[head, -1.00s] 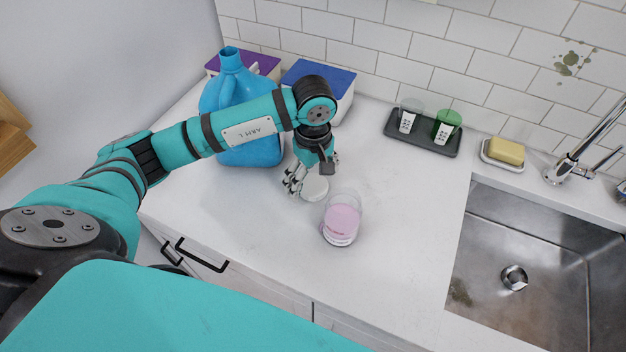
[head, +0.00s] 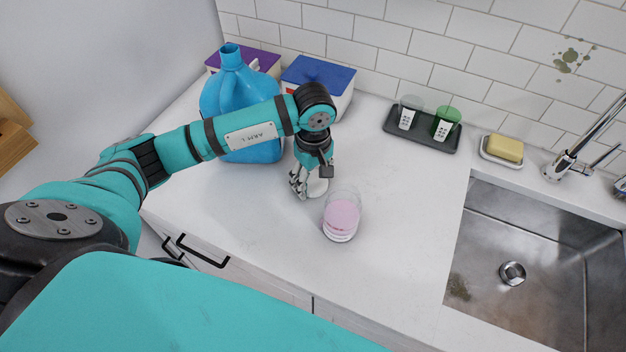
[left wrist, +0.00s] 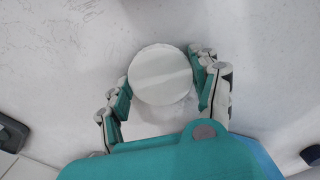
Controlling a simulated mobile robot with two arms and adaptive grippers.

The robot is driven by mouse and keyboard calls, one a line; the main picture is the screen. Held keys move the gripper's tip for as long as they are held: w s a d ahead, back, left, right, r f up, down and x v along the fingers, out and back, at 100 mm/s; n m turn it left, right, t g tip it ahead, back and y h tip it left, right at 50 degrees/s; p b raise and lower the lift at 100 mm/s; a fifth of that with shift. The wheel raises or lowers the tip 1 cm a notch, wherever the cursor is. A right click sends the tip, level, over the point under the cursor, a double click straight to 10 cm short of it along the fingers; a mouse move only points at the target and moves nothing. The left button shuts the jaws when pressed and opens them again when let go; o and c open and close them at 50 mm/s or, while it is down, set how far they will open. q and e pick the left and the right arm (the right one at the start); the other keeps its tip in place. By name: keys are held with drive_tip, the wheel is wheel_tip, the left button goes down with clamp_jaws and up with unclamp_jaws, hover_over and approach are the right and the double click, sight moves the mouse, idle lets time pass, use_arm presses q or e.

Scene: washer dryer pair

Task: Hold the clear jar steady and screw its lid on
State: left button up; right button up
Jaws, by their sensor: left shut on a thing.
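The clear jar (head: 341,218) stands upright on the white counter, with pink contents inside and no lid on it. The round white lid (head: 319,187) is just behind and left of the jar, partly hidden by my left gripper (head: 308,188). In the left wrist view the lid (left wrist: 160,75) lies between the two fingers of my left gripper (left wrist: 163,82), which is shut on it. I cannot tell whether the lid touches the counter. My right gripper is not in view.
A blue jug (head: 240,95) stands behind my left arm. Boxes with purple and blue lids (head: 318,75) stand at the back. A dark tray (head: 423,137) holds two cups. A soap dish (head: 502,152) and sink (head: 540,240) are at right. The counter right of the jar is clear.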

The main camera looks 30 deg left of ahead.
sight(314, 181)
use_arm(q)
drive_tip(key=shift+r, duration=0.1)
drive_tip(key=shift+r, duration=0.4)
wheel_tip(314, 181, up, 9)
drive_tip(key=b, duration=0.2)
drive_tip(key=shift+b, duration=0.35)
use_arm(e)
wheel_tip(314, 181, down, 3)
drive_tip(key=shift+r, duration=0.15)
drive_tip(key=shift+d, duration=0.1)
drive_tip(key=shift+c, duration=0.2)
